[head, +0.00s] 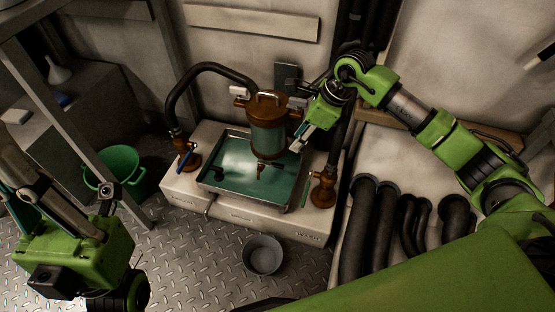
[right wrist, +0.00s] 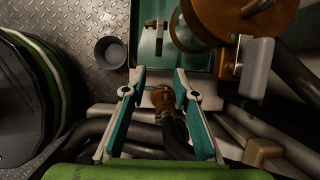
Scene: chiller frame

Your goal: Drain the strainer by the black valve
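The strainer (head: 268,128) is a clear cylinder with copper-brown ends and a top handle, upright over a tray (head: 207,179) of teal liquid. A brown drain outlet (head: 261,169) with a small dark lever hangs below it; the lever's position is unclear. My right gripper (head: 297,145) is just right of the strainer. In the right wrist view my right gripper (right wrist: 159,100) has its fingers spread, apparently empty, with a brown pipe fitting (right wrist: 163,97) beyond them. The strainer's brown top (right wrist: 232,18) lies above right.
A grey bucket (head: 263,254) stands on the metal floor in front of the pale base (head: 250,216). A green bucket (head: 117,170) stands left. A blue-handled valve (head: 184,154) is on the left pipe. Thick black pipes (head: 363,230) crowd the right side.

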